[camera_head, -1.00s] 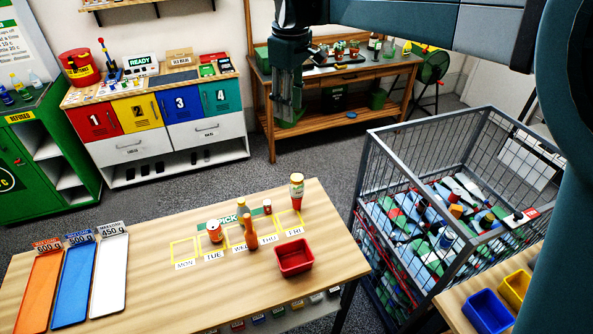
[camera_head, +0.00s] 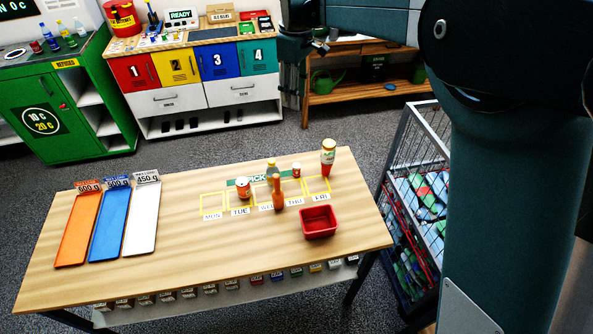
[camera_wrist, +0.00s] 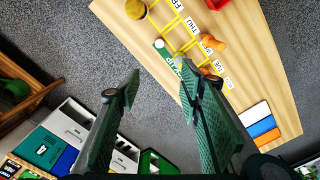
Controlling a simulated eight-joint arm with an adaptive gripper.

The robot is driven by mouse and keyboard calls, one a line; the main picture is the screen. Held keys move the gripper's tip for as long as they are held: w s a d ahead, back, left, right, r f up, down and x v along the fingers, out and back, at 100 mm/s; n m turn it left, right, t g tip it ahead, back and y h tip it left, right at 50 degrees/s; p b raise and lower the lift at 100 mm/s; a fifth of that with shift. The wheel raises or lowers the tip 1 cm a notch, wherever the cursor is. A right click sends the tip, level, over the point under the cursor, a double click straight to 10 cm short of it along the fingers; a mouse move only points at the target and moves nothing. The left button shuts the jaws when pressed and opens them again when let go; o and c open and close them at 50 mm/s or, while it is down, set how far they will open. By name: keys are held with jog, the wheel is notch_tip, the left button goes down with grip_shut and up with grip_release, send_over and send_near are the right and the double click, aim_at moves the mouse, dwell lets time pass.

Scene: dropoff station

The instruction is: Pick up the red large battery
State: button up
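I cannot make out a red large battery for certain in either view. A small red-and-white cylinder (camera_head: 296,170) stands at the back of the wooden table (camera_head: 180,262), too small to identify. My gripper (camera_head: 292,112) hangs at the top middle of the head view, beyond the table and in front of the back counters. In the wrist view my gripper (camera_wrist: 160,77) has its two fingers well apart, with nothing between them but floor and the table's edge. It is open and empty.
The table holds orange (camera_head: 78,228), blue (camera_head: 112,219) and white (camera_head: 143,217) trays, a can (camera_head: 242,188), bottles (camera_head: 278,193) and a red bin (camera_head: 318,223). A numbered drawer counter (camera_head: 205,98) and green cabinet (camera_head: 60,115) stand behind. A wire cage (camera_head: 418,150) is at right.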

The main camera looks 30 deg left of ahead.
send_over(296, 165)
notch_tip(296, 165, down, 27)
jog(key=shift+f, duration=0.1)
jog(key=shift+f, duration=1.25)
jog(key=shift+f, duration=0.1)
jog(key=shift+w+f, duration=0.15)
jog(key=shift+f, duration=2.35)
jog(key=c, duration=1.1)
